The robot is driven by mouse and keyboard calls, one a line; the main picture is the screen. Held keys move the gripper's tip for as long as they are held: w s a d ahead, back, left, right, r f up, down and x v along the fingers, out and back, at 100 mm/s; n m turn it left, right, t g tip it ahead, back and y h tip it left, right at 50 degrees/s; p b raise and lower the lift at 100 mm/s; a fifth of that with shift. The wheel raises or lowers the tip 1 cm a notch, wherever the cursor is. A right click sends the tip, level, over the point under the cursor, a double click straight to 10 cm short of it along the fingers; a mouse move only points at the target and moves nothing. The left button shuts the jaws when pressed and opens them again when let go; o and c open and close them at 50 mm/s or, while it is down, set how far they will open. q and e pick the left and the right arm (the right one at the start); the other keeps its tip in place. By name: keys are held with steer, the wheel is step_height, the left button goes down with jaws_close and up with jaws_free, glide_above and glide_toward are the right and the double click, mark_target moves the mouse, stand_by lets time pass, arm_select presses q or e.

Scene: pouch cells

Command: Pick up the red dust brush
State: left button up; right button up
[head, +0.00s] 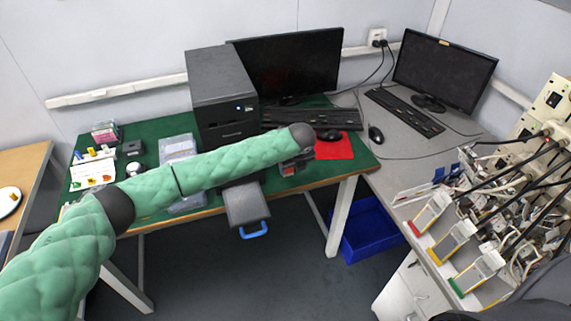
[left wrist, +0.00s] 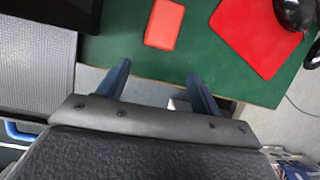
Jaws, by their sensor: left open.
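A small red rectangular block (left wrist: 164,24), likely the red dust brush, lies on the green table near its front edge in the left wrist view. No bristles show. My left gripper (left wrist: 158,72) is open and empty, its two blue fingers apart. The fingers point toward the block, which lies beyond the tips, roughly in line with the gap between them. In the head view my left gripper (head: 292,166) is over the table's front edge, partly hidden behind my forearm. My right gripper is not in view.
A red mouse mat (left wrist: 262,36) with a black mouse lies right of the block. A black computer tower (head: 222,98) stands behind my forearm. A dark grey box-like thing with a blue handle (head: 254,230) is below the table's front edge. A blue bin (head: 373,230) stands on the floor.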

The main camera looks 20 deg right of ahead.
arm_select(q)
steer(key=w, duration=0.1)
steer(key=w+a+m, duration=0.1)
steer(key=w, duration=0.1)
steer(key=shift+r+y+p, duration=0.1)
steer(key=shift+y+p, duration=0.2)
steer(key=shift+w+f, duration=0.15)
steer(key=shift+f, duration=0.2)
steer(key=shift+w+d+f+p, duration=0.1)
steer(key=shift+w+f+p, duration=0.3)
steer(key=shift+f, duration=0.15)
steer(key=w+f+p, duration=0.2)
steer(key=shift+w+d+f, duration=0.1)
steer(key=shift+w+f, duration=0.1)
steer(key=shift+f, duration=0.1)
steer(key=shift+w+f+p, duration=0.2)
steer(key=shift+f+p, duration=0.1)
steer(key=shift+f, duration=0.35)
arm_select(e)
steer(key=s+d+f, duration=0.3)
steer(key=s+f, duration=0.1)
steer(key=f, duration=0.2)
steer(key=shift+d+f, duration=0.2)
arm_select(q)
steer(key=c, duration=1.1)
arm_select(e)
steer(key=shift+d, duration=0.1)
